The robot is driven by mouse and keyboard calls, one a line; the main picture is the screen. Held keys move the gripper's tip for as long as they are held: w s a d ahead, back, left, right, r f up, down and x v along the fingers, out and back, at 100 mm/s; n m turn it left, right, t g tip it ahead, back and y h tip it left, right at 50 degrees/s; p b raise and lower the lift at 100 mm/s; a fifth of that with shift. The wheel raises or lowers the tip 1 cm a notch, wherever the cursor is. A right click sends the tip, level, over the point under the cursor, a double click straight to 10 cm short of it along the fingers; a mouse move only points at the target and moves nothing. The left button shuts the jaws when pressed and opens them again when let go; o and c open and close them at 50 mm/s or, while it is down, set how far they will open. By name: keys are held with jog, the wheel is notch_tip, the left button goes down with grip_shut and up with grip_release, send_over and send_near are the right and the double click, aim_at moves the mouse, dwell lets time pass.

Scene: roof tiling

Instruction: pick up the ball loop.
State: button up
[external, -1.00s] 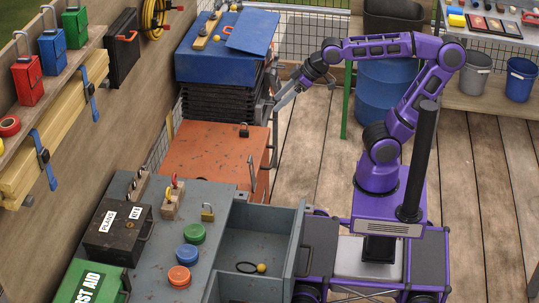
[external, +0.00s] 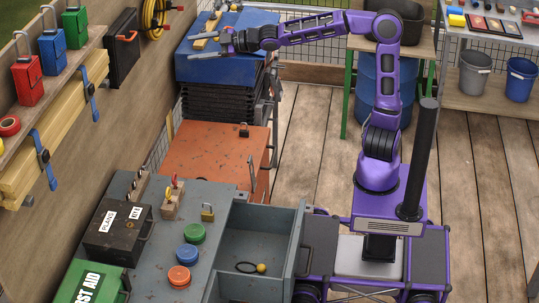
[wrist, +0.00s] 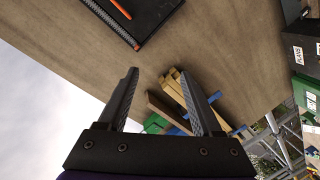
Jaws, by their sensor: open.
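The ball loop, a thin black loop with a yellow ball (external: 261,268), lies on the floor of the open grey drawer (external: 262,243) in the external view. My gripper (external: 192,47) is high and far from it, by the blue case at the back left. Its two fingers are apart with nothing between them. In the wrist view my gripper (wrist: 158,75) is open and empty, facing the wooden wall; the ball loop is not in that view.
The grey cabinet top holds a green disc (external: 194,233), a blue disc (external: 187,254), an orange disc (external: 179,276), a brass padlock (external: 208,212) and a black box (external: 117,230). The orange cabinet (external: 215,160) stands behind. The drawer walls surround the loop, with bare drawer floor around it.

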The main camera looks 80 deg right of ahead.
jog(key=a+f+g, duration=0.1)
jog(key=a+f, duration=0.3)
jog(key=a, duration=0.5)
jog(key=m+g+h+b, duration=0.2)
jog(key=m+g+b, duration=0.1)
jog(key=m+g, duration=1.15)
send_over(261, 266)
notch_tip(261, 266, down, 38)
jog(key=shift+n+g, duration=0.25)
jog(key=f, duration=0.3)
jog(key=f+b, duration=0.1)
jog(key=f, duration=0.3)
jog(key=f+b, duration=0.1)
jog(key=f, duration=0.3)
jog(key=shift+s+a+f, duration=0.1)
jog(key=shift+s+a, duration=0.1)
jog(key=shift+s, duration=0.05)
jog(key=shift+w+d+f+b, duration=0.15)
jog(key=shift+f+b, duration=0.15)
jog(key=shift+f, duration=1.25)
jog(key=shift+w+d+f+b, duration=0.15)
jog(key=shift+f+b, duration=0.15)
jog(key=shift+f, duration=1.25)
